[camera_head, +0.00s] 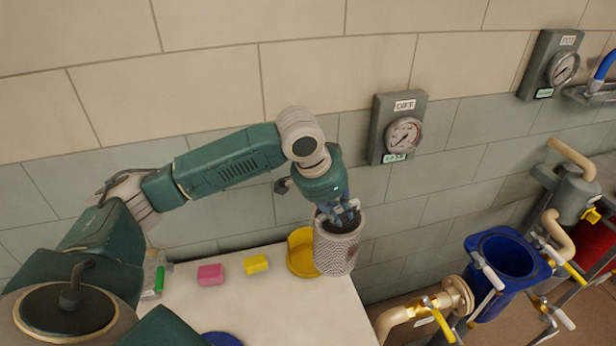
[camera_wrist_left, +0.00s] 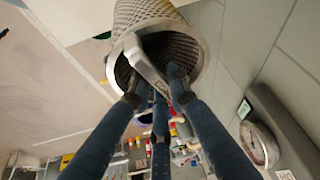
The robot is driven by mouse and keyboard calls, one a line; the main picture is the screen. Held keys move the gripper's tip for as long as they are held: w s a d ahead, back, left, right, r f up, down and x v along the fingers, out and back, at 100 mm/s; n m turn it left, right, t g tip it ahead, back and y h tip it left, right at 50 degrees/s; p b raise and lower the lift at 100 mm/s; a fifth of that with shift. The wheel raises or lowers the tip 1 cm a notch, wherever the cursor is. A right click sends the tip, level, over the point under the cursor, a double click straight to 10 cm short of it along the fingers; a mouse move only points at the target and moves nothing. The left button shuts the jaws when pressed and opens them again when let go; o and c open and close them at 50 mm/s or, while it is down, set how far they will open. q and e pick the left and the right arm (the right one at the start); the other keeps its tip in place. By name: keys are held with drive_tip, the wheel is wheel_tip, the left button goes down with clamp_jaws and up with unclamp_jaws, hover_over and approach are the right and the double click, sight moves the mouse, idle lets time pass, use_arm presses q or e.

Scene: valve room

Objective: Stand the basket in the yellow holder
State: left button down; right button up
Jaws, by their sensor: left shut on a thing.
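The basket (camera_head: 336,250) is a grey perforated metal cylinder with a dark open top. The yellow holder (camera_head: 299,256) stands at the table's right end. The basket hangs upright just right of it and partly covers it; I cannot tell whether they touch. My right gripper is not in view.
On the white table (camera_head: 260,300) are a pink block (camera_head: 210,274), a yellow block (camera_head: 256,264) and a blue round thing (camera_head: 222,339). A wall gauge (camera_head: 403,136) is behind. Pipes and a blue bucket (camera_head: 497,270) stand at right.

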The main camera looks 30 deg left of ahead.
use_arm(q)
drive_tip(key=w+a+f+m+h, duration=0.1)
drive_tip(key=w+a+f+m, duration=0.2)
drive_tip(key=a, duration=0.9)
wheel_tip(320, 180, down, 2)
drive_tip(key=shift+w, duration=1)
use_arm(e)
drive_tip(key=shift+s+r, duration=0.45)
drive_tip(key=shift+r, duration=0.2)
use_arm(q)
drive_tip(key=shift+d, duration=0.1)
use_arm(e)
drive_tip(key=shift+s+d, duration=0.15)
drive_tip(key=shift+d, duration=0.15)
use_arm(q)
drive_tip(key=shift+r+p, duration=0.1)
drive_tip(key=shift+p, duration=0.2)
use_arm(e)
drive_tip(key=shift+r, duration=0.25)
use_arm(q)
drive_tip(key=shift+p, duration=0.35)
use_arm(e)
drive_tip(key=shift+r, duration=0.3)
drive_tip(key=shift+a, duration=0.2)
